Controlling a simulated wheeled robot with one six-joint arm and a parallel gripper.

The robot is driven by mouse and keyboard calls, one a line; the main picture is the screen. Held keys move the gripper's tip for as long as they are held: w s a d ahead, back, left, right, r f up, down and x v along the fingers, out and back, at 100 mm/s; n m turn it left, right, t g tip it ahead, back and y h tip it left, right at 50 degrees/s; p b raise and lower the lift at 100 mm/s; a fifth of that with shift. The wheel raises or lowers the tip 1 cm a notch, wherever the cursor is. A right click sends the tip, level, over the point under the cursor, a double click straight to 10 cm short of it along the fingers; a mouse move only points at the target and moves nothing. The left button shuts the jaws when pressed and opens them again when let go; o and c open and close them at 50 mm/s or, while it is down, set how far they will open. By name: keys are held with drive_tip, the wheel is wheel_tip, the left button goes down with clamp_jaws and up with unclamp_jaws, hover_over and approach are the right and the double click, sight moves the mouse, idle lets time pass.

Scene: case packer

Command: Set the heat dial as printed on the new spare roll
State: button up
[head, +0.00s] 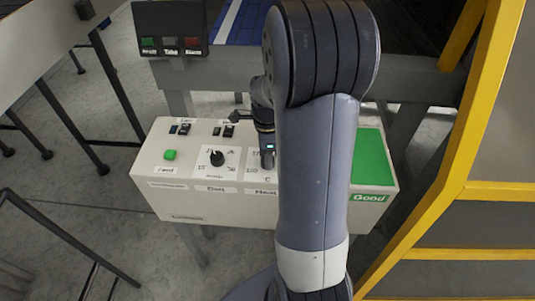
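A cream control box (165,207) stands below the machine frame. A white dial plate with the partly covered label "Hea" (258,172) is on its top, right of the middle. Its knob is hidden behind my gripper and arm. My gripper (268,160) points down at this plate; its fingers are small and partly covered, so I cannot tell whether they are open, shut or touching the knob. A second dial (217,157) with a black knob is just left of it. No spare roll can be made out.
A green pad marked "Good" (372,160) is at the box's right end, and a green button (170,155) at its left. Small switches line the back. A yellow frame (440,170) stands close on the right. A black button panel (170,40) is above left.

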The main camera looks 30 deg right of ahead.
drive_tip(key=o, duration=0.3)
drive_tip(key=shift+o, duration=0.2)
wheel_tip(320, 180, up, 11)
drive_tip(key=shift+w+d, duration=0.15)
drive_tip(key=shift+w, duration=0.1)
drive_tip(key=shift+f, duration=0.2)
drive_tip(key=f, duration=1)
drive_tip(key=shift+s+f, duration=0.25)
drive_tip(key=shift+f, duration=0.15)
drive_tip(key=shift+r, duration=0.1)
